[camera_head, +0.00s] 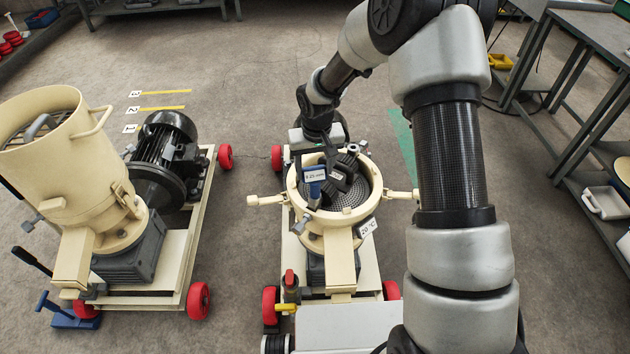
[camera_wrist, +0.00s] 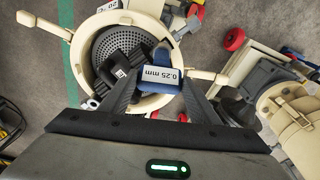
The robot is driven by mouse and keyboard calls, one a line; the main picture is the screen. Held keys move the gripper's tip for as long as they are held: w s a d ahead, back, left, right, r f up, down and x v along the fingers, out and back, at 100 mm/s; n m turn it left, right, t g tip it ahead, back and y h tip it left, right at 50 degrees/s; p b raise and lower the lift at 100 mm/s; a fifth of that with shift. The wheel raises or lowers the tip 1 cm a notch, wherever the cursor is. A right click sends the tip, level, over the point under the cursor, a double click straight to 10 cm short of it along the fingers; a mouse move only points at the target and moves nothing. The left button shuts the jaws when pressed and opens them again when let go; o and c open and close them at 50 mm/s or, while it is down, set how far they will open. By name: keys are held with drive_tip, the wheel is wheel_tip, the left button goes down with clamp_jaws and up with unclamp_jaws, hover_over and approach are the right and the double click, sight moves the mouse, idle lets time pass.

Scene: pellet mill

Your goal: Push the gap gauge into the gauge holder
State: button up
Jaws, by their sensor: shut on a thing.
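The gap gauge (camera_head: 314,187) is a blue piece with a white label reading 0.25 mm. It also shows in the wrist view (camera_wrist: 167,77), between the two dark fingers. My gripper (camera_wrist: 160,72) is shut on it, above the open mill chamber (camera_head: 347,205) near its rim. In the head view my gripper is partly hidden by the wrist. Inside the chamber are a perforated die plate (camera_wrist: 117,45) and a dark roller assembly (camera_wrist: 118,68) beside the gauge. Whether the gauge touches the plate or rollers is not clear. I cannot make out the gauge holder with certainty.
The cream chamber has handles sticking out at both sides (camera_head: 402,195). A second mill with a tall cream hopper (camera_head: 60,140) and black motor (camera_head: 165,150) stands at left. A grey workbench (camera_head: 590,45) is at right. Floor between the machines is clear.

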drive_tip(key=shift+r+p, duration=2)
drive_tip(key=shift+r, duration=1.55)
